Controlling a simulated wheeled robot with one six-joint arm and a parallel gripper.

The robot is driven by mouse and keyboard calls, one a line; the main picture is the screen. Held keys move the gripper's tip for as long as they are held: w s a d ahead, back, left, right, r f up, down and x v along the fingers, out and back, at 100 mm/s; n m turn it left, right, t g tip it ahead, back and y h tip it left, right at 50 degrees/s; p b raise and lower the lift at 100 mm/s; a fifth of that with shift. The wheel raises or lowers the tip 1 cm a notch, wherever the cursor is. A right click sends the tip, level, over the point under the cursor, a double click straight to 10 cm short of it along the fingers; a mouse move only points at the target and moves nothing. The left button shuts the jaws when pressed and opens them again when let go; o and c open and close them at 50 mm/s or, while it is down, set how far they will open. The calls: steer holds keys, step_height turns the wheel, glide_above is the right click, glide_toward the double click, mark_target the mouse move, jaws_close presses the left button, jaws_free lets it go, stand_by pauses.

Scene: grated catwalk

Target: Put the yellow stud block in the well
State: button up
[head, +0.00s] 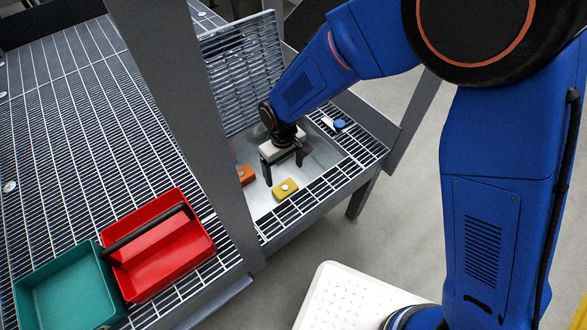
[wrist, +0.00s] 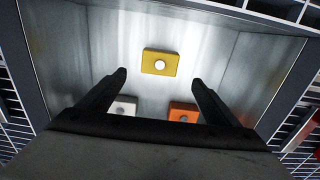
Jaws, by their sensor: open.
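The yellow stud block (head: 285,189) has a pale round stud on top. It lies on the bare metal floor of a sunken well (head: 328,153) in the grating, near the front edge. In the wrist view the yellow block (wrist: 149,65) lies just beyond my fingertips, with the well floor (wrist: 215,58) around it. My gripper (head: 284,174) is open and empty above the well floor, its fingers pointing down. In the wrist view my gripper (wrist: 159,77) has its fingers spread wide, with nothing between them touching.
An orange stud block (head: 245,174) and a pale grey one (wrist: 124,103) also lie in the well. A raised grate panel (head: 243,70) stands behind it. A blue item (head: 340,124) sits at the right rim. A red tray (head: 165,270) and green tray (head: 62,295) stand left of a grey post (head: 190,100).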

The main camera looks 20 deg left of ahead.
steer(key=shift+r, duration=0.15)
steer(key=w+d+r+m+t+y, duration=0.1)
steer(key=w+d+r+m, duration=0.3)
steer(key=d+r, duration=0.9)
steer(key=w+d+r+m+t, duration=0.15)
steer(key=w+d+r, duration=0.55)
steer(key=d, duration=1)
steer(key=s+d+r+m+t, duration=0.1)
steer(key=s+d+r+m, duration=0.2)
steer(key=s+d, duration=0.6)
steer(key=s+d+r+m+t+h, duration=0.1)
steer(key=s+d+r+m, duration=0.3)
steer(key=s+d, duration=0.5)
steer(key=shift+d+r, duration=1.1)
steer(key=shift+d, duration=1.95)
